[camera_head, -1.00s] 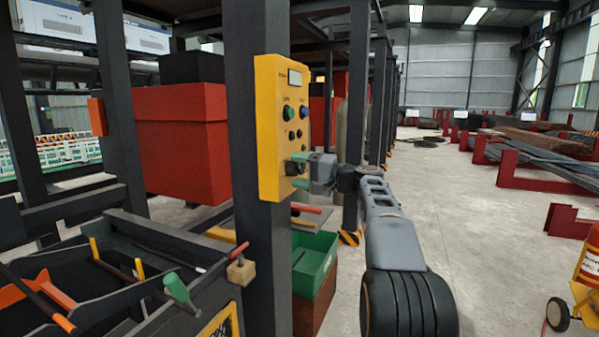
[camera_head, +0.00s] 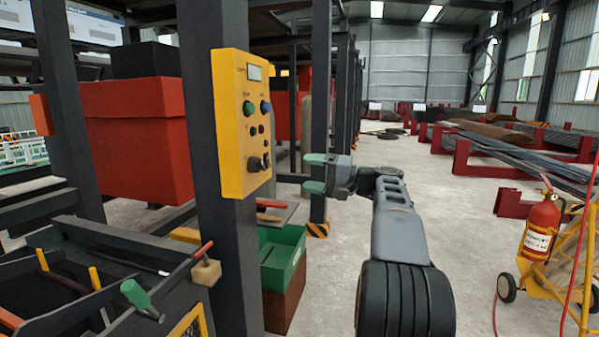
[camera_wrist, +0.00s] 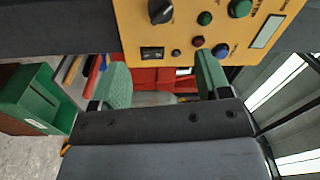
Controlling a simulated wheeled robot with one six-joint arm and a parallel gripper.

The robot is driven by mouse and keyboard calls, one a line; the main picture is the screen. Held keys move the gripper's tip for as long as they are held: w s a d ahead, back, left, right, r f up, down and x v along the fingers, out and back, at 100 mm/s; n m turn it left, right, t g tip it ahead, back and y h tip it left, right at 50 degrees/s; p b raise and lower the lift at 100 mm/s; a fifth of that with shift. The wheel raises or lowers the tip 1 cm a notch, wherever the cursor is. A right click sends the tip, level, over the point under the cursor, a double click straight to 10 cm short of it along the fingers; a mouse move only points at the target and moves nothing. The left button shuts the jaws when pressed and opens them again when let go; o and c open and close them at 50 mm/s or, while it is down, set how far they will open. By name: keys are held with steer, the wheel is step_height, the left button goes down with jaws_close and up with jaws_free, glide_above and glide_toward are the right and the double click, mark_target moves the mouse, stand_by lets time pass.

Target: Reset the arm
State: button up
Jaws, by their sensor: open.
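My gripper (camera_head: 314,173) is open and empty, its two green fingertips apart. It hangs in the air to the right of the yellow control box (camera_head: 240,122), clear of it. In the wrist view my gripper (camera_wrist: 158,82) spreads its green fingers below the control box (camera_wrist: 205,30). The box carries a black rotary knob (camera_wrist: 160,11), a black rocker switch (camera_wrist: 152,54), green, red and blue buttons, and a small display (camera_wrist: 266,32). The box is mounted on a dark steel post (camera_head: 205,40).
A tool tray (camera_head: 75,262) is at lower left. A fire extinguisher (camera_head: 541,225) on a yellow cart is at right. Open concrete floor (camera_head: 455,230) lies between.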

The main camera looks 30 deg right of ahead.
steer(key=shift+s+d, duration=0.15)
stand_by(0.5)
steer(key=s+a+f+g+h+p, duration=0.1)
steer(key=s+a+g+h+p, duration=0.1)
steer(key=a+g+p, duration=0.5)
steer(key=s+a+f+h+p, duration=0.25)
steer(key=a+p, duration=0.25)
steer(key=a, duration=0.6)
steer(key=s+a+f+n+g+h+p, duration=0.1)
steer(key=s+a+f+n+h+p, duration=0.1)
steer(key=s, duration=0.5)
steer(key=s+a+f+n+g+h+p, duration=0.2)
steer(key=s+n+h+p, duration=0.3)
steer(key=s+p, duration=0.3)
steer(key=shift+f+h, duration=0.5)
steer(key=shift+h, duration=0.05)
